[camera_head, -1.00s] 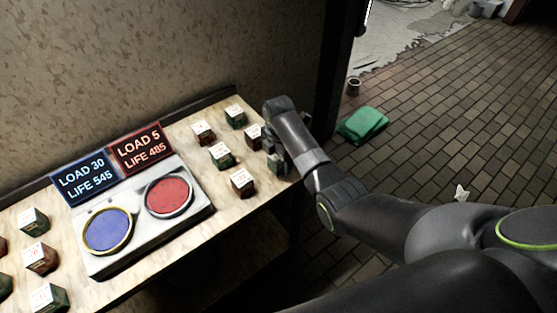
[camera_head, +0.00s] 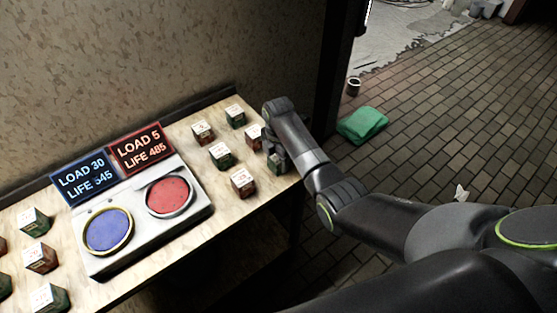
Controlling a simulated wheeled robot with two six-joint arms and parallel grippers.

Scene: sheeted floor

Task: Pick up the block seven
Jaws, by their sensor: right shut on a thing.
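Small red-brown and green blocks with white, numbered tops stand on the table. On the right side are a green block (camera_head: 235,116), a red-brown block (camera_head: 203,133), another green one (camera_head: 221,155) and another red-brown one (camera_head: 243,182). A further red-brown block (camera_head: 253,137) stands close beside my right gripper (camera_head: 274,160). The numbers are too small to read, so I cannot tell which is seven. My right gripper points down at the table's right end, shut on a block that its fingers and wrist mostly hide. My left gripper is not in view.
A console with a blue disc (camera_head: 108,231) and a red disc (camera_head: 169,196) stands mid-table below two display panels (camera_head: 140,149). More blocks (camera_head: 41,258) stand at the left. A green cloth (camera_head: 362,125) lies on the floor beyond the table's right edge.

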